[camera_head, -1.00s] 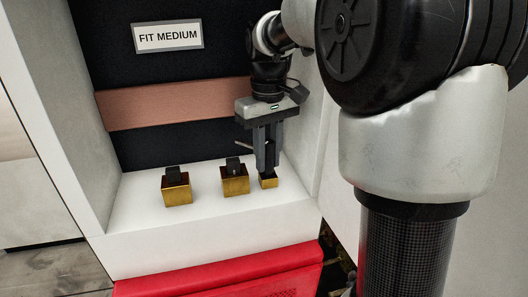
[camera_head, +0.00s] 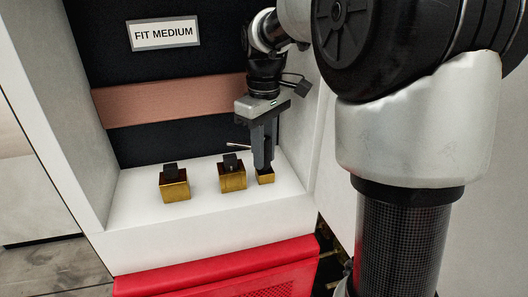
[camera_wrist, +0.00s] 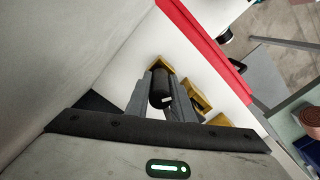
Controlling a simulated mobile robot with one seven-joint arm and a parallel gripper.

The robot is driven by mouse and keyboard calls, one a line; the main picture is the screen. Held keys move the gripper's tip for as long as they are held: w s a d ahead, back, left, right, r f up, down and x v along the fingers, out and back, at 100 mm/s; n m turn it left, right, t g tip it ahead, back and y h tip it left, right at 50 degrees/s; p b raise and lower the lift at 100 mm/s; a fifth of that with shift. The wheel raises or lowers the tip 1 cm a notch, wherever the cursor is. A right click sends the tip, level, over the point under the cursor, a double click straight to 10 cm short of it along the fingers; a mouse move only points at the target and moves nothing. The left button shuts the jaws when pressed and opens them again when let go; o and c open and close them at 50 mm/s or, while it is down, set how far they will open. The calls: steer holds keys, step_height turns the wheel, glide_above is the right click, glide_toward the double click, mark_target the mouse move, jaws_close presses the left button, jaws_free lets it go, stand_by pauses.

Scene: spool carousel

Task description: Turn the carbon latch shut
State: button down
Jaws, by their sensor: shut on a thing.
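Three brass blocks with black knobs stand in a row on a white shelf: left (camera_head: 174,188), middle (camera_head: 232,181) and a smaller right one (camera_head: 265,177). My gripper (camera_head: 264,166) points down onto the right block. In the wrist view, my gripper (camera_wrist: 163,84) has a finger on each side of a black knob (camera_wrist: 160,90) and is shut on it. The fingers mostly hide this knob in the head view. A thin light rod (camera_head: 237,146) shows just left of the fingers. I cannot tell which part is the carbon latch.
A sign reading "FIT MEDIUM" (camera_head: 163,33) hangs on the dark back wall above a copper-coloured band (camera_head: 170,100). White side walls enclose the shelf, the right one close to my gripper. A red panel (camera_head: 225,270) lies below the front edge.

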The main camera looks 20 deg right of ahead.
steer(key=shift+w, duration=0.1)
steer(key=c, duration=1.5)
jaws_free()
steer(key=shift+c, duration=0.2)
step_height(320, 180, up, 12)
steer(key=shift+r, duration=0.1)
